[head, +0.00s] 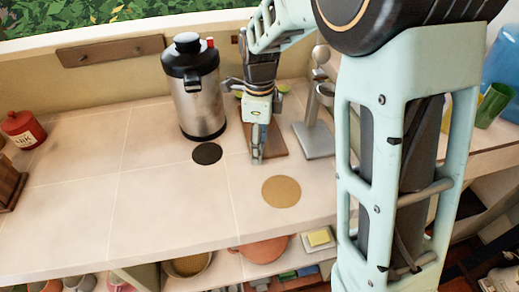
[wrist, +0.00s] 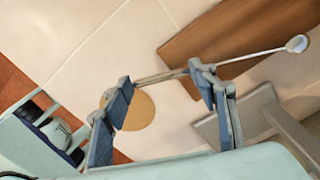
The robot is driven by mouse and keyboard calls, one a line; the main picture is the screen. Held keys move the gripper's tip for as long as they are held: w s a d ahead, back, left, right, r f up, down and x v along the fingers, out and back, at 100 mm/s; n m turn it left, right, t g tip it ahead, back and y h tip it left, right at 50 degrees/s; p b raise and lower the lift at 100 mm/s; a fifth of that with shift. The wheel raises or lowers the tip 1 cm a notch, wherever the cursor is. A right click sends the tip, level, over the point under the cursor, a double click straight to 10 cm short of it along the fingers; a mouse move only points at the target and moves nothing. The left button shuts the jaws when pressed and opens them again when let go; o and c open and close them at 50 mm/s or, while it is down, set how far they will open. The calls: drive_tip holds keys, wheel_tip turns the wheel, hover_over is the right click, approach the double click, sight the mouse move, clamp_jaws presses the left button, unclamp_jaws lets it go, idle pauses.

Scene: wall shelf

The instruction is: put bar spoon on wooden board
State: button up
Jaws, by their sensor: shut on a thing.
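The bar spoon (wrist: 255,54) is a thin silver rod with a small round bowl at its upper right end in the wrist view. My gripper (wrist: 160,85) is shut on it, with the rod running across between the fingertips. In the head view my gripper (head: 257,158) points down at the left side of the wooden board. I cannot make out the spoon there. The wooden board (head: 274,146) is brown and lies flat on the counter, partly hidden by my gripper. In the wrist view the board (wrist: 215,35) lies behind the spoon's bowl half; I cannot tell whether they touch.
A steel airpot (head: 197,100) stands left of my gripper. A grey metal stand (head: 314,140) is close on the right. A black disc (head: 207,153) and a tan disc (head: 281,191) lie flat on the counter.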

drive_tip(key=shift+f, duration=1.25)
drive_tip(key=shift+f, duration=0.2)
drive_tip(key=o, duration=1.1)
drive_tip(key=shift+r, duration=0.1)
wheel_tip(320, 180, up, 12)
drive_tip(key=shift+r, duration=0.1)
